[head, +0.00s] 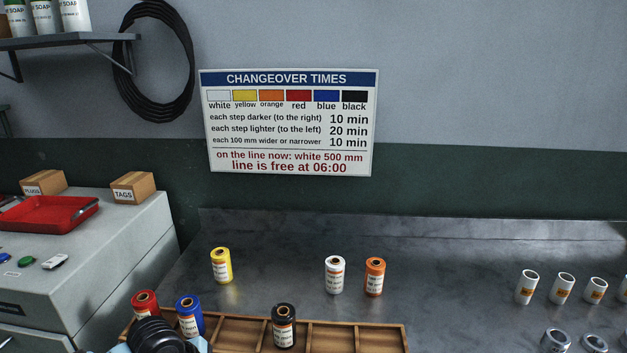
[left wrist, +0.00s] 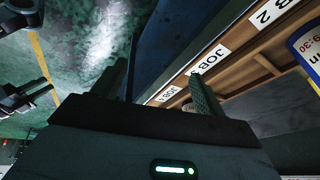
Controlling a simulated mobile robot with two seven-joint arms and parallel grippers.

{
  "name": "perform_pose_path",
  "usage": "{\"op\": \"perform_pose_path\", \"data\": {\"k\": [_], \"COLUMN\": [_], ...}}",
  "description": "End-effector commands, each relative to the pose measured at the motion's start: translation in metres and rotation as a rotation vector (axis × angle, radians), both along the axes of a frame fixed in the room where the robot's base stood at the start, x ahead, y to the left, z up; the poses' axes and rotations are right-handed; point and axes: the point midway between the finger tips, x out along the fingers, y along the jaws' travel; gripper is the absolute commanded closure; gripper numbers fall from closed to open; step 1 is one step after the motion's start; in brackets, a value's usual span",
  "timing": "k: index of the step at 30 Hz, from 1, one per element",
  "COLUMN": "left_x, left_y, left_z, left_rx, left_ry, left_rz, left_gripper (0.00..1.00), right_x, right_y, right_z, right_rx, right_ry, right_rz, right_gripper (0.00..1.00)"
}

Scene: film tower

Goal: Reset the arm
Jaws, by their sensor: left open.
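My left gripper (left wrist: 162,88) shows in the left wrist view with its two fingers apart and nothing between them. It is beside the front of the wooden rack, near the JOB labels (left wrist: 208,60). A black rounded part of my left arm shows at the bottom left of the head view, in front of the rack (head: 354,337); the fingers do not show there. A red roll (head: 145,303), a blue roll (head: 189,316) and a black roll (head: 284,327) stand upright at the rack. The blue roll also shows at the right of the left wrist view (left wrist: 312,48).
Yellow (head: 221,266), white (head: 335,275) and orange (head: 375,277) rolls stand on the grey bench (head: 450,285) behind the rack. Several white cores (head: 563,288) and metal rings (head: 555,341) are at the right. A cabinet (head: 110,240) with a red tray (head: 48,213) is at the left.

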Motion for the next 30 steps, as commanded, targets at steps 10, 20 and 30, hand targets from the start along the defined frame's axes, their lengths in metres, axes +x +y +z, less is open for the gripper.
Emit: {"op": "perform_pose_path", "data": {"k": [10, 20, 30], "left_x": [-0.060, -0.138, -0.242], "left_y": [-0.048, -0.042, -0.001], "left_z": [-0.083, -0.135, -0.161], "left_rx": [-0.270, -0.428, -0.458], "left_ry": [-0.052, -0.105, -0.183], "left_rz": [0.341, 0.716, 1.034], "left_gripper": [0.28, 0.28, 0.28], "right_x": [0.000, 0.001, 0.002], "right_y": [0.002, 0.001, -0.003], "right_z": [0.002, 0.003, 0.004], "right_rx": [0.005, 0.002, -0.007], "right_ry": [-0.001, -0.004, -0.008], "right_rz": [-0.006, -0.004, 0.006], "right_gripper": [0.64, 0.64, 0.64]}}
